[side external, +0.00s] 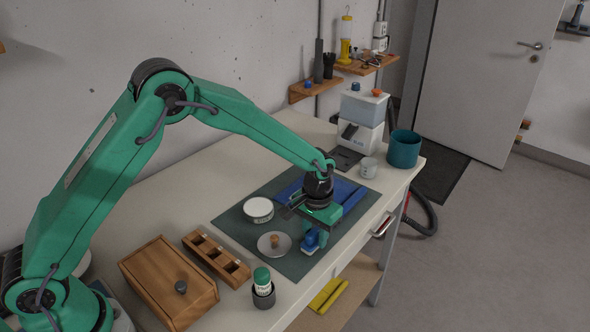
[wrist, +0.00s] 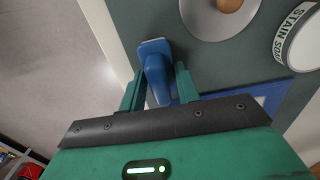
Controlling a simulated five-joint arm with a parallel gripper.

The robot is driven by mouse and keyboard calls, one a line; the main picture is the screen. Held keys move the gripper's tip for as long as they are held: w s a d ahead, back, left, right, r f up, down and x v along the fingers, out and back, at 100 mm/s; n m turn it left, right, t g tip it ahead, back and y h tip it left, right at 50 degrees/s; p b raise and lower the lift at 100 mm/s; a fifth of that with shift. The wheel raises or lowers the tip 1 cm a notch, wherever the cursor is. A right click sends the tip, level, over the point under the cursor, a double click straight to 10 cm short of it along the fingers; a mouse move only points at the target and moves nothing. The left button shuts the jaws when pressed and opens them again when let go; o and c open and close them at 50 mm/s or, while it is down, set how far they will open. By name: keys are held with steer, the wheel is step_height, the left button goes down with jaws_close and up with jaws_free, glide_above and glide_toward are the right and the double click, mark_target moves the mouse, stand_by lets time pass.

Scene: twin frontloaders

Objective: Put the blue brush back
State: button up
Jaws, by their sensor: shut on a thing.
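The blue brush (side external: 312,241) is at the front part of the dark mat, under my gripper (side external: 319,231). In the wrist view the blue brush (wrist: 155,62) sits between the two green fingers of my gripper (wrist: 160,78), which are shut on it. Its pale-edged end points away from my gripper. Part of the brush is hidden by the fingers and gripper body. I cannot tell whether it touches the mat.
A lid with a wooden knob (side external: 273,243) and a white tin (side external: 258,210) are close by on the mat (side external: 236,222). A blue flat piece (side external: 345,190) lies behind.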

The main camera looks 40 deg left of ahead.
mark_target(315, 229)
steer(key=shift+f, duration=0.1)
steer(key=o, duration=0.9)
step_height(315, 229, up, 12)
steer(key=shift+r, duration=0.15)
stand_by(0.7)
